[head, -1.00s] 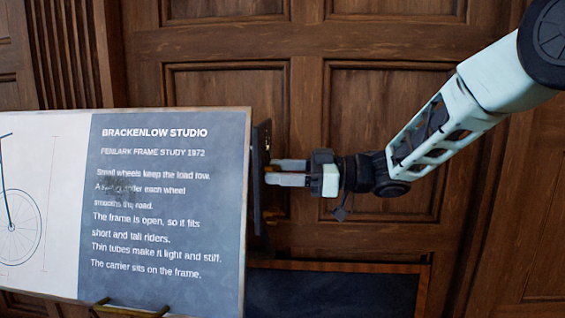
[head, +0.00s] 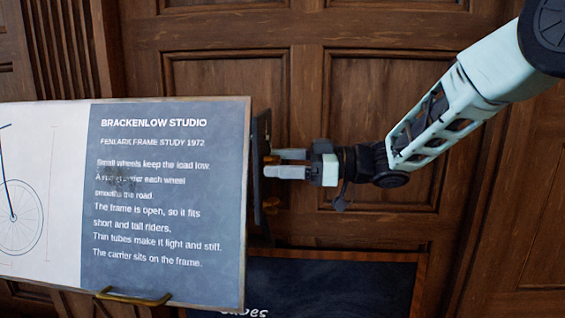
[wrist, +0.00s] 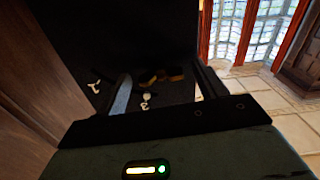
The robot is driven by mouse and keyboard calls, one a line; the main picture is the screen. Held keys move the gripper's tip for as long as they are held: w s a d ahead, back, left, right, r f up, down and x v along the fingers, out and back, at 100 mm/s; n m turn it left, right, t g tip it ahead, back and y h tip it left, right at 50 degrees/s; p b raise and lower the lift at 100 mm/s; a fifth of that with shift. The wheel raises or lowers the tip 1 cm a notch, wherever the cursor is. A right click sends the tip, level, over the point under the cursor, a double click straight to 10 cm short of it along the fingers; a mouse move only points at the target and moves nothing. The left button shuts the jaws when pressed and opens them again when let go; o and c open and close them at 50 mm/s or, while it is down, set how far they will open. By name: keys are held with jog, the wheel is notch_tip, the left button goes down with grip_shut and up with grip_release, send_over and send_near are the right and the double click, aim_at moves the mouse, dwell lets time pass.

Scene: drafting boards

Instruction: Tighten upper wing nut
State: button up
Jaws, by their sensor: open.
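A dark upright bracket (head: 259,180) stands at the right edge of the tilted drafting board (head: 45,110). In the head view a small brass upper wing nut (head: 270,158) shows on the bracket's right side, and a lower brass nut (head: 271,205) sits below it. My gripper (head: 280,163) points left, its fingertips at the upper nut's height and close to the bracket. It is open. In the wrist view, brass wings (wrist: 175,74) show between the two fingers of my gripper (wrist: 165,85); whether the fingers touch them cannot be told.
A dark chalkboard (head: 330,285) in a wooden frame stands below my gripper, with white lettering partly hidden by the drafting board. Wood panelling (head: 400,100) stands behind. A brass handle-like bar (head: 133,298) is at the drafting board's lower edge. Tiled floor (wrist: 290,128) shows at right in the wrist view.

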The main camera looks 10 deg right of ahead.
jog(key=s+d+b, duration=0.3)
jog(key=d+b, duration=0.3)
jog(key=d, duration=1.1)
jog(key=shift+s+b, duration=0.2)
jog(key=shift+b, duration=0.2)
jog(key=w+a+f+m+t+h+b, duration=0.2)
jog(key=w+a+f+m+t+h, duration=0.25)
jog(key=a+t, duration=0.35)
jog(key=s+a+f+m+g+h+b, duration=0.2)
jog(key=s+f+m+g+h, duration=0.3)
jog(key=s+f+h, duration=0.5)
jog(key=s+a+f, duration=0.1)
jog(key=s+f, duration=0.5)
jog(key=f, duration=0.3)
jog(key=shift+s+f, duration=0.25)
jog(key=s+f+g, duration=0.2)
jog(key=s, duration=0.4)
jog(key=s+d+f+g+h, duration=0.1)
jog(key=s+f+g, duration=0.1)
jog(key=s, duration=0.3)
jog(key=s+d+f+g+h+b, duration=0.1)
jog(key=s+f+g, duration=0.1)
jog(key=s, duration=0.4)
jog(key=shift+s+d+n+h, duration=0.15)
jog(key=shift+s+n+h, duration=0.1)
jog(key=shift+s, duration=0.05)
jog(key=shift+c, duration=0.3)
